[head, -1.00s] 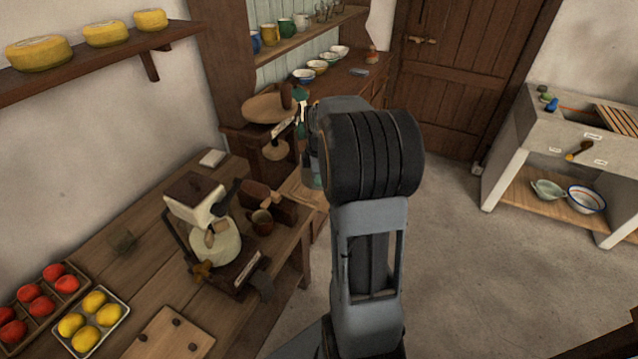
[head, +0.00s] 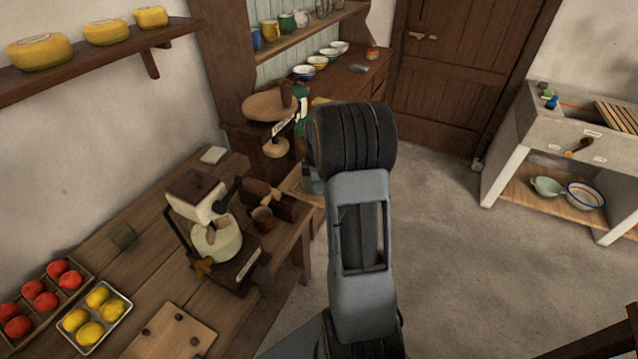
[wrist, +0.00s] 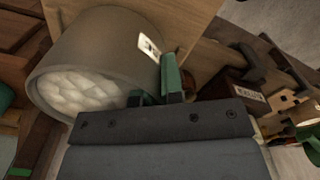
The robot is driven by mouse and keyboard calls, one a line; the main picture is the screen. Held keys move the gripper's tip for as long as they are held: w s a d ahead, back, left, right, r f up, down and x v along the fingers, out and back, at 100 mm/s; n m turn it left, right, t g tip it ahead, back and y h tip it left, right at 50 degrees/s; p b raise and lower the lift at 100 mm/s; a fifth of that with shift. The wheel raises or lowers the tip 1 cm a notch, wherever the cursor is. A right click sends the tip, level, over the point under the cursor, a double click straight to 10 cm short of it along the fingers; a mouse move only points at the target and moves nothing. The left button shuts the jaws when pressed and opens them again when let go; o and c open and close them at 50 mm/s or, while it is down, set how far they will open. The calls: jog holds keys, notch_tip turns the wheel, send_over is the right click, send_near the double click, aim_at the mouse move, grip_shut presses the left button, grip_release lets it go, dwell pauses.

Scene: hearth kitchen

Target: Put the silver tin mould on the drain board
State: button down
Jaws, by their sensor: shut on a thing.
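In the wrist view a large round grey tin with a pale, bumpy inside and a white label, which looks like the silver tin mould (wrist: 110,42), fills the upper left. My gripper (wrist: 158,88), with green fingertips, is shut at its near rim; part of the grip is hidden by the gripper body. The slatted wooden drain board (head: 617,117) lies on the stone sink at the right edge, well apart from my arm.
The wooden table (head: 135,262) at left carries a grinder, a tray of lemons (head: 93,316) and a crate of red fruit (head: 40,296). A dresser with bowls (head: 330,62) stands behind my arm. Open floor (head: 450,230) lies between my arm and the sink.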

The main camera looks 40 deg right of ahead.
jog(key=shift+f, duration=0.1)
jog(key=c, duration=1.7)
grip_release()
jog(key=shift+f, duration=0.1)
jog(key=o, duration=0.4)
jog(key=shift+o, duration=0.2)
notch_tip(320, 180, up, 12)
jog(key=shift+r+b, duration=0.25)
jog(key=shift+b, duration=0.15)
